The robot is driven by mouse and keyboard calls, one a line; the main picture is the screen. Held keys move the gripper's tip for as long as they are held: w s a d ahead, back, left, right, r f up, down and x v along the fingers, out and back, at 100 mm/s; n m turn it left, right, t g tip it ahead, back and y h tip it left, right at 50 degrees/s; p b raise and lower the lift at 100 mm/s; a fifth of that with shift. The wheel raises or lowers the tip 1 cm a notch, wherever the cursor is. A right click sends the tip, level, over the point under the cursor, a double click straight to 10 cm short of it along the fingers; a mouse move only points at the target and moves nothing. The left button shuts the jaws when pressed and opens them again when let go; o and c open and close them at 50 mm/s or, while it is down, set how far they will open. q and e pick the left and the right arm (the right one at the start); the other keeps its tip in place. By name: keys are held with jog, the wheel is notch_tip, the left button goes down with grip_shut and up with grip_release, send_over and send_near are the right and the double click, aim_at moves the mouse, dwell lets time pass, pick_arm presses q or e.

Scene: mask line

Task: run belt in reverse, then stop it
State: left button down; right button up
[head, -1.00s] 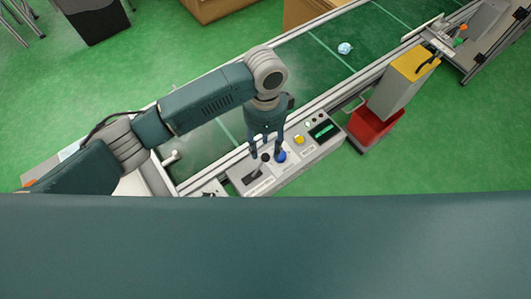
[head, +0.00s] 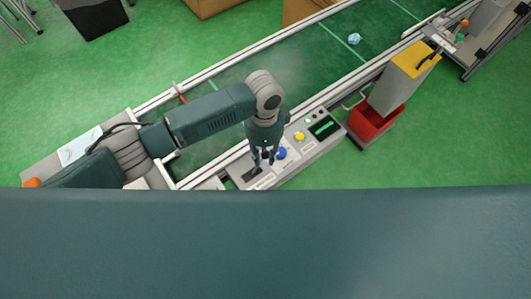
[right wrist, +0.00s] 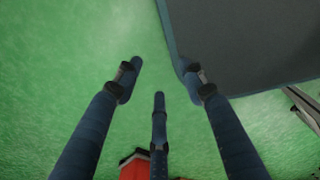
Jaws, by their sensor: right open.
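The conveyor belt (head: 290,62) is dark green with pale cross lines and runs from lower left to upper right in the head view. A light blue crumpled mask (head: 354,39) lies on it. The grey control box (head: 309,147) at its near side has a blue knob (head: 281,153), a yellow button (head: 298,136), a green-lit display (head: 322,127) and a dark slot (head: 250,172). My left gripper (head: 264,159) points down over the box, left of the blue knob, its fingers drawn together around the dark lever, whose knob they hide. My right gripper (right wrist: 160,85) is open and empty above the green floor.
A red bin (head: 369,122) and a grey box with a yellow top (head: 413,60) stand right of the control box. Cardboard boxes (head: 305,11) and a black bin (head: 97,18) stand beyond the belt.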

aim_at(254, 171)
pick_arm(q)
jog(key=shift+w+d+r, duration=0.1)
jog(key=shift+d+r, duration=0.05)
jog(key=shift+d, duration=0.15)
jog(key=shift+r+p, duration=0.1)
jog(key=shift+p, duration=0.3)
jog(key=s+a+r+t+h+p, duration=0.1)
jog(key=p, duration=0.1)
jog(key=shift+a+h+p, duration=0.1)
jog(key=shift+h+p, duration=0.2)
jog(key=shift+p, duration=0.1)
jog(key=a+t+h+p, duration=0.1)
jog(key=s+a+h+p, duration=0.1)
jog(key=shift+r+t+h+p, duration=0.3)
jog(key=shift+r+t, duration=0.05)
jog(key=shift+t, duration=0.05)
jog(key=shift+s+a+p, duration=0.15)
jog(key=shift+p, duration=0.15)
pick_arm(e)
notch_tip(254, 171, up, 7)
jog(key=w, duration=0.1)
jog(key=shift+a, duration=0.25)
pick_arm(q)
jog(key=shift+s+a+f, duration=0.15)
jog(key=shift+s+a, duration=0.05)
jog(key=shift+s, duration=0.05)
pick_arm(e)
jog(key=shift+w, duration=0.1)
